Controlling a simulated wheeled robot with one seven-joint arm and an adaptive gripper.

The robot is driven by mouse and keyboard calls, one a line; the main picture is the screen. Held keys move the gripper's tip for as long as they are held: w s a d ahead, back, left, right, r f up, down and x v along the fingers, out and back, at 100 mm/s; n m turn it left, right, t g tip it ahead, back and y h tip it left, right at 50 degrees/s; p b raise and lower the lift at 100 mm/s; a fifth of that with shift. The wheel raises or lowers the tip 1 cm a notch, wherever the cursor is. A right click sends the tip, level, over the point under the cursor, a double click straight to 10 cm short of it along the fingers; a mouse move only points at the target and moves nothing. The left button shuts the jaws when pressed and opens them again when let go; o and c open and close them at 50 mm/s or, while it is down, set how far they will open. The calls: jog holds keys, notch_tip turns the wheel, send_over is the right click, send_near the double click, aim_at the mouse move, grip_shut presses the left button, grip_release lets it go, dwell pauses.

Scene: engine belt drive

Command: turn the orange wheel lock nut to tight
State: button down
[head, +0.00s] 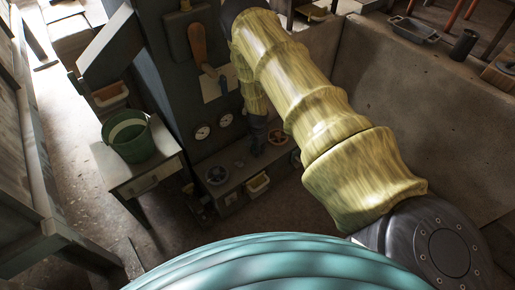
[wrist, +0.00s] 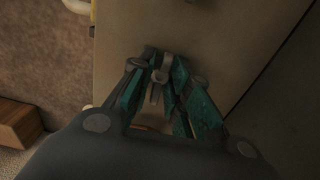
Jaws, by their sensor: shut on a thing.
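My gripper (wrist: 160,72) is shut on a small grey metal piece (wrist: 157,92), which shows between its teal-sided fingers in the wrist view. This piece looks like the lock nut, but it is dark and partly covered by the fingers. A thin orange-brown sliver (wrist: 150,128) shows below it between the fingers; I cannot tell whether it is the orange wheel. In the head view my gripper (head: 257,146) is small and dark, down at the low bench. A reddish-brown wheel (head: 277,137) is just right of it. The nut cannot be made out there.
Two round gauges (head: 203,132) are on the panel above. A green bucket (head: 128,137) stands on a small table (head: 152,175) at left. A concrete wall (head: 420,110) closes the right side.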

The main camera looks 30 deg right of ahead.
jog(key=c, duration=1.3)
grip_release()
jog(key=shift+r, duration=0.1)
notch_tip(320, 180, up, 12)
jog(key=s+a+f+n+h, duration=0.1)
jog(key=s+a+f+n, duration=0.2)
jog(key=s, duration=0.5)
jog(key=s+a+f+n, duration=0.2)
jog(key=s+a+n, duration=0.1)
jog(key=s, duration=0.4)
jog(key=s+a+f+n+h, duration=0.1)
jog(key=s+a+f+n, duration=0.2)
jog(key=s, duration=0.5)
jog(key=s+a+r+n+y, duration=0.1)
jog(key=s+a+n, duration=0.35)
jog(key=s, duration=0.35)
jog(key=s+a+r+n+y, duration=0.1)
jog(key=s+a+r+n, duration=0.15)
jog(key=s+a, duration=0.45)
notch_tip(320, 180, up, 20)
jog(key=s+p, duration=0.1)
jog(key=p, duration=1.9)
jog(key=shift+s+f+n, duration=0.2)
jog(key=shift+n, duration=0.1)
